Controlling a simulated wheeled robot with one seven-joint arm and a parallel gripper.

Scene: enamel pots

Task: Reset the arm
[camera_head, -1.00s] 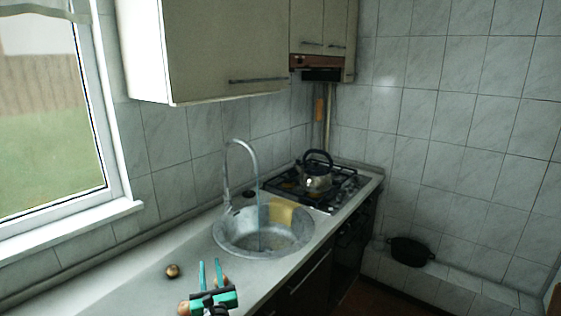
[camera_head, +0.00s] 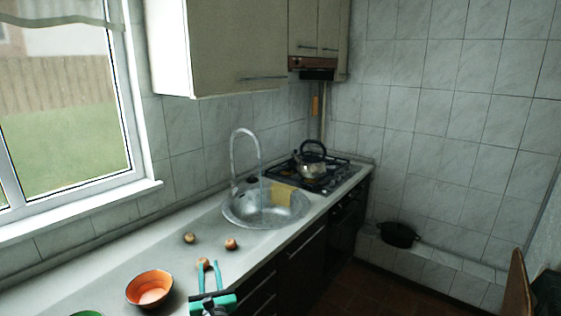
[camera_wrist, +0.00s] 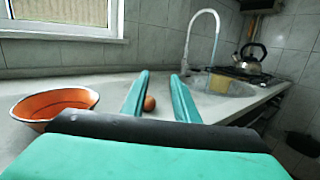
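My gripper (camera_head: 209,265) is at the bottom of the head view, in front of the counter's near part. In the wrist view its two teal fingers (camera_wrist: 160,80) stand apart with nothing held between them. A small brown round item (camera_wrist: 149,103), like an onion, shows beyond and between the fingers on the counter. In the head view a similar item (camera_head: 204,263) shows right by the left fingertip; whether they touch cannot be told.
An orange bowl (camera_head: 149,288) stands left of my gripper, with part of a green one (camera_head: 87,313) at the lower edge. Two more round items (camera_head: 189,238) (camera_head: 231,244) lie before the sink (camera_head: 240,215). A kettle (camera_head: 312,160) stands on the stove. A black pot (camera_head: 398,234) sits on the tiled ledge.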

